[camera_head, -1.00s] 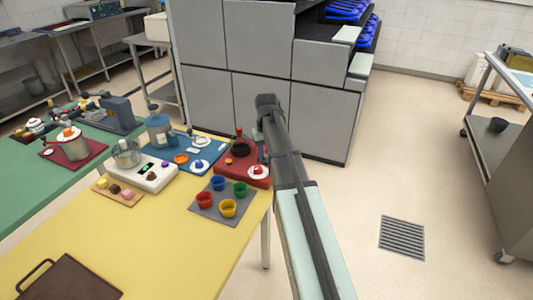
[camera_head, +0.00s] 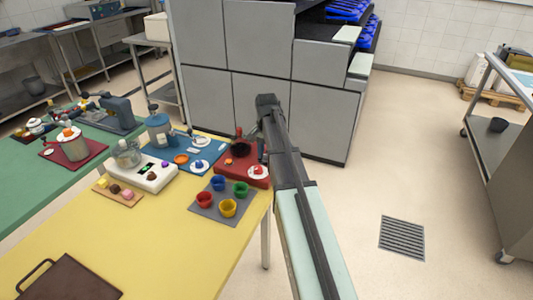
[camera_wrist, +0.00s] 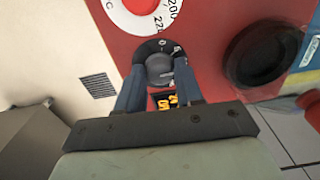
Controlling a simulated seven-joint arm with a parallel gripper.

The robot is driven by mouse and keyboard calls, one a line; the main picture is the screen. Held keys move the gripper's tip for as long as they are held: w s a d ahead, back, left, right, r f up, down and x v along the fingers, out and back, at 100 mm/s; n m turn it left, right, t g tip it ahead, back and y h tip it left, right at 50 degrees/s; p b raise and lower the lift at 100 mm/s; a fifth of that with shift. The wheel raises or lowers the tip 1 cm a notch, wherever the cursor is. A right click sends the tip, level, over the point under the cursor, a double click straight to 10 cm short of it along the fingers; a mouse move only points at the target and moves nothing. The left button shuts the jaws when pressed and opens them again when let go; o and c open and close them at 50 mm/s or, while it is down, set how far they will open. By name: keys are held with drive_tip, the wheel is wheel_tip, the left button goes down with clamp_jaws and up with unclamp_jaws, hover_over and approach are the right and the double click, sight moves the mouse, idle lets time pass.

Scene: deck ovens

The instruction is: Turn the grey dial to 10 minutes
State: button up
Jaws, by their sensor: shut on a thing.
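The red unit (camera_head: 243,172) stands at the far right corner of the yellow table. In the wrist view its red panel (camera_wrist: 214,30) carries the grey dial (camera_wrist: 160,66), set in a dark ring with white marks. My gripper (camera_wrist: 160,84) is shut on the grey dial, one finger on each side. The dial's lower part is partly hidden between the fingers. Below it, an orange-digit display (camera_wrist: 166,100) is partly covered, and its reading is not clear. In the head view the grey dial is hard to make out behind my arm.
Above the grey dial is a white temperature dial with a red knob (camera_wrist: 141,5). A black round part (camera_wrist: 260,53) sits close to the right finger. Several coloured cups (camera_head: 228,208) on a grey mat and a white scale (camera_head: 148,174) share the yellow table (camera_head: 130,235).

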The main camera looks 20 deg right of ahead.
drive_tip(key=shift+m, duration=0.3)
drive_tip(key=o, duration=1)
wheel_tip(320, 180, up, 14)
drive_tip(key=shift+f, duration=0.1)
idle(0.4)
idle(0.3)
